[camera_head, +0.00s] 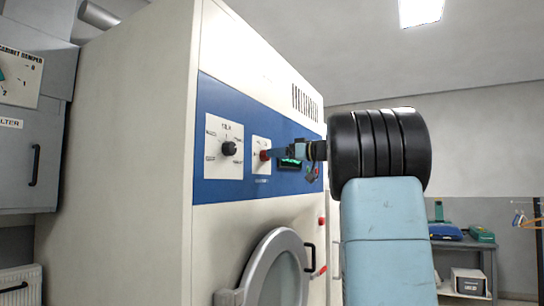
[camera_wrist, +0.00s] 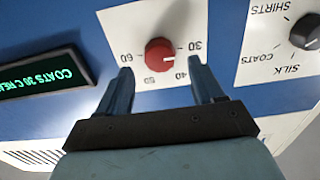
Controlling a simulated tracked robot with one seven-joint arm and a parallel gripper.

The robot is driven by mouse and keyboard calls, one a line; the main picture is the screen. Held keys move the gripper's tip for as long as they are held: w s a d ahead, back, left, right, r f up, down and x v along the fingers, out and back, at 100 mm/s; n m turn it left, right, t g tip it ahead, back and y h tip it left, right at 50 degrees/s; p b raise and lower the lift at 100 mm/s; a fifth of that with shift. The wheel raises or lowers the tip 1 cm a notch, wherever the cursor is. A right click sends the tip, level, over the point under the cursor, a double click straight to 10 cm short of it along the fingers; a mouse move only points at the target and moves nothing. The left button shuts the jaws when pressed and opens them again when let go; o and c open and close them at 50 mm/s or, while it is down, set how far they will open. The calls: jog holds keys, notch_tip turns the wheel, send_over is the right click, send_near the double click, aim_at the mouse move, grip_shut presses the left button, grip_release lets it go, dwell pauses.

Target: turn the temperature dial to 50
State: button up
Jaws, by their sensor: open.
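The red temperature dial (camera_head: 265,155) sits on a white plate in the machine's blue panel. In the wrist view the dial (camera_wrist: 159,51) appears upside down among the numbers 30, 40, 50 and 60. A pale mark on its right side faces the 30 and 40 side, away from 50. My gripper (camera_wrist: 160,68) is open, one fingertip on each side of the dial and apart from it.
A black selector knob (camera_head: 229,149) with fabric labels is left of the dial; it also shows in the wrist view (camera_wrist: 306,31). A green-lit display (camera_wrist: 42,76) reads "COATS 30 C", the rest cut off. The round door (camera_head: 254,270) is below the panel.

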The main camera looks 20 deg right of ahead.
jog(key=shift+x, duration=1.55)
jog(key=shift+c, duration=0.4)
jog(key=c, duration=0.9)
jog(key=shift+c, duration=0.2)
